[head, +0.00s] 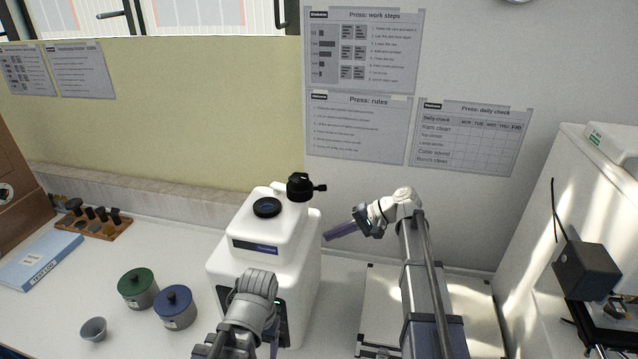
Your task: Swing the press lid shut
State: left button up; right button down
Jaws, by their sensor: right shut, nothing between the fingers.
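The press (290,262) is a white machine on the counter in the middle of the head view, with a dark round port (267,207) on its top. A black lid-like cap (299,184) with a small side knob stands raised at the top's back right, beside the port rather than over it. My right gripper (327,237) is shut and empty. It points left, close to the press's right side and lower than the cap; I cannot tell whether it touches. My left arm shows in front of the press and hides part of its front; its fingers do not show.
A green-lidded pot (137,287), a blue-lidded pot (174,305) and a small grey cup (93,329) stand left of the press. A blue test log (40,262) and a wooden rack (95,223) lie farther left. A white machine (545,215) fills the right.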

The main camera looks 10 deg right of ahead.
jog(key=w+d+r+m+t+y, duration=0.2)
jog(key=w+d+r+t+y, duration=0.15)
jog(key=w+d+r, duration=0.65)
jog(key=s+a, duration=0.1)
jog(key=a, duration=0.8)
jog(key=shift+s+y, duration=0.3)
jog(key=shift+y, duration=0.15)
jog(key=shift+d, duration=0.1)
